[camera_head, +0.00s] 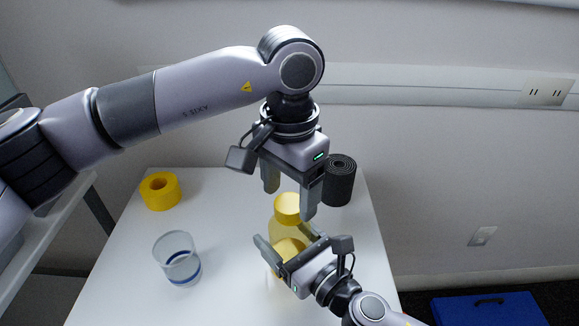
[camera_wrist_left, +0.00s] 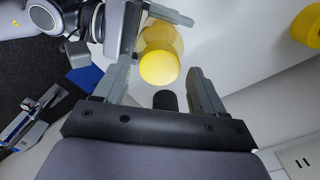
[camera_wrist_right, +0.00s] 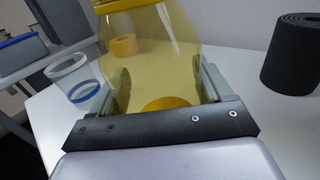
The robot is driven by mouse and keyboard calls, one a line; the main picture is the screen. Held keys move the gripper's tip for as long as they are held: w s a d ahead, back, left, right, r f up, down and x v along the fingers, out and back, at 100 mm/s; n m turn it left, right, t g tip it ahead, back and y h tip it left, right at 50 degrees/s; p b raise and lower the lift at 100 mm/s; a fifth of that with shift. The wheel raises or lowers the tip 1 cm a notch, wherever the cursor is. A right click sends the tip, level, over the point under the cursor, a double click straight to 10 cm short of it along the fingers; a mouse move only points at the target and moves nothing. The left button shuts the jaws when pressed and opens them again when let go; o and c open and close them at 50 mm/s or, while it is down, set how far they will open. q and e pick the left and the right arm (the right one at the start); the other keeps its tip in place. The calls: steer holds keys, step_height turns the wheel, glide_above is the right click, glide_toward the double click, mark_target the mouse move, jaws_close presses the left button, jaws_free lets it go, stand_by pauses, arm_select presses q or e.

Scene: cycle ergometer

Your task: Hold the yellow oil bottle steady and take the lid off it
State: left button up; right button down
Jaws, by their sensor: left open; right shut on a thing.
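The yellow oil bottle (camera_head: 279,220) stands on the white table with its yellow lid (camera_head: 287,203) on top. My right gripper (camera_head: 284,246) is shut on the bottle's body from the front; the right wrist view shows the translucent bottle (camera_wrist_right: 150,55) between its fingers. My left gripper (camera_head: 289,203) points down from above, open, with its fingertips around and slightly above the lid. In the left wrist view, the round lid (camera_wrist_left: 159,68) shows beyond the open fingers, and nothing is between them. The bottle's lower part is partly hidden by my right gripper.
On the white table (camera_head: 220,215), a yellow tape roll (camera_head: 160,191) lies at the back left. A clear cup with a blue band (camera_head: 178,258) stands left of the bottle. A black rolled mat (camera_head: 339,180) stands behind right. A blue case (camera_head: 489,309) is at the lower right.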

arm_select(q)
steer(key=shift+f, duration=0.9)
steer(key=c, duration=1.1)
steer(key=shift+c, duration=0.2)
